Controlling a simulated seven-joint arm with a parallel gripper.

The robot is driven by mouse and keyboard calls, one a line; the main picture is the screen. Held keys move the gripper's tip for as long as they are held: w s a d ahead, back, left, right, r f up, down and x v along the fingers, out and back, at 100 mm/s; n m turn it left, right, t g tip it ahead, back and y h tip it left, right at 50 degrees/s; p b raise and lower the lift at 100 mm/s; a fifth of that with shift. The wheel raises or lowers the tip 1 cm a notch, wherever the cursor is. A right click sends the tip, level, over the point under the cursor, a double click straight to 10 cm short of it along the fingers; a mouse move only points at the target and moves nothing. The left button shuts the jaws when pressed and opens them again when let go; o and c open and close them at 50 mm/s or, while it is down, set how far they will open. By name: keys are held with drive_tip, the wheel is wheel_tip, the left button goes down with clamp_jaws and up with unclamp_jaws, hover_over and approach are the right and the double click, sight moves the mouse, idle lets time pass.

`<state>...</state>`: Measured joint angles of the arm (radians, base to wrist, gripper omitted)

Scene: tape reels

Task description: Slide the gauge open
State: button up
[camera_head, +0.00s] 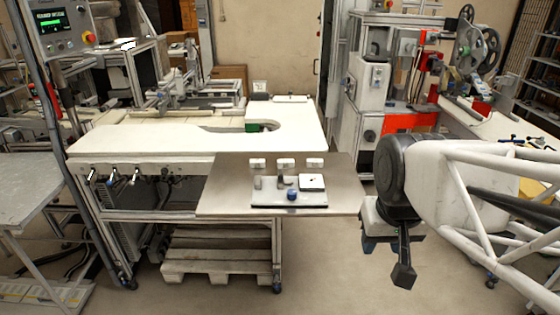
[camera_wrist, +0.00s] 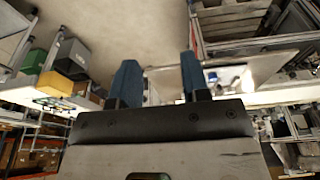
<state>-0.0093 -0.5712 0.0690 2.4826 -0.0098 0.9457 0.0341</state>
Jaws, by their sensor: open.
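A white board with a dark edge (camera_head: 262,199) lies on the brown metal plate. On it stand a grey upright block (camera_head: 258,183), a dark bracket-like part (camera_head: 281,180), a blue round knob (camera_head: 292,195) and a white square block with a small dark mark (camera_head: 312,182). I cannot tell which part is the gauge or its slide. My gripper (camera_head: 370,244) hangs to the right of the plate, apart from the board. In the wrist view its two blue fingers (camera_wrist: 158,78) are spread with nothing between them. The wrist view also shows a pale surface with small, blurred parts.
The brown metal plate (camera_head: 220,188) adjoins a long white worktable (camera_head: 110,140). Three small white blocks (camera_head: 286,163) stand behind the board. A pallet (camera_head: 215,262) is under the table. A machine with reels (camera_head: 475,50) stands at the back right. The plate's left part is clear.

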drive_tip(key=w+a+r, duration=0.2)
drive_tip(key=w, duration=0.9)
drive_tip(key=g, duration=0.2)
hover_over(281, 172)
drive_tip(key=f, duration=0.8)
drive_tip(key=shift+s+d+f, duration=0.15)
drive_tip(key=shift+s+d, duration=0.1)
drive_tip(key=shift+s, duration=0.15)
drive_tip(key=shift+w+a+f, duration=0.25)
drive_tip(key=shift+w+a, duration=0.05)
drive_tip(key=shift+w, duration=0.1)
drive_tip(key=shift+f, duration=3.9)
drive_tip(key=shift+c, duration=0.3)
clamp_jaws()
